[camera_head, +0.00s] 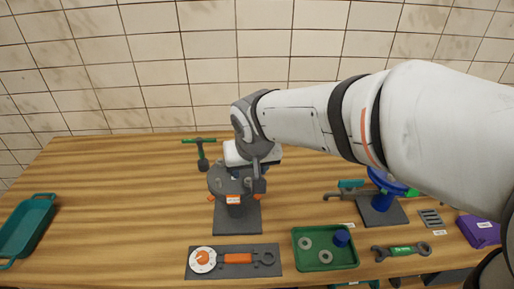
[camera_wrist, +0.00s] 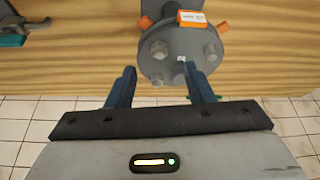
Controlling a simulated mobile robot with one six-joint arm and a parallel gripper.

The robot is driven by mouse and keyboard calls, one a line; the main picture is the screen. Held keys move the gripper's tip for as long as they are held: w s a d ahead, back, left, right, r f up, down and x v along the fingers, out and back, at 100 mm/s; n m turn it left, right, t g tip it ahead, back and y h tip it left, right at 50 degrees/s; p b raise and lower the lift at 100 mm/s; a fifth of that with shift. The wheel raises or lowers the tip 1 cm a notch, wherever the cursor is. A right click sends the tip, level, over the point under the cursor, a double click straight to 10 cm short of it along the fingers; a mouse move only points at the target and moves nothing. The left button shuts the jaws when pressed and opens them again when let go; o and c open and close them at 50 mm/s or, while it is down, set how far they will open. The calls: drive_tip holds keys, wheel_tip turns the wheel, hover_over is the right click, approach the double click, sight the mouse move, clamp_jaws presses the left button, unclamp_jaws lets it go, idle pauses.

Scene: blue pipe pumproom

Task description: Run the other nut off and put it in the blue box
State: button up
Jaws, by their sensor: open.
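A grey flange (camera_wrist: 172,68) on a stand faces the wrist camera. A hex nut (camera_wrist: 211,48) sits at its right side and another hex-shaped fastener (camera_wrist: 158,50) at its left. A small pale stud end (camera_wrist: 182,60) shows between them. My gripper (camera_wrist: 159,69) is open and empty, its two fingers apart over the near edge of the flange. I cannot tell whether they touch it. In the head view the flange (camera_head: 222,184) is partly hidden by my gripper and wrist.
A green tray (camera_head: 309,266) in front holds two rings and a blue round piece. A dark mat (camera_head: 238,272) bears an orange-handled tool and a dial.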

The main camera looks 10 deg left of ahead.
sight(249, 181)
drive_tip(key=x, duration=0.5)
drive_tip(key=shift+w+f+p, duration=0.15)
drive_tip(key=shift+f+p, duration=0.15)
drive_tip(key=shift+f, duration=0.1)
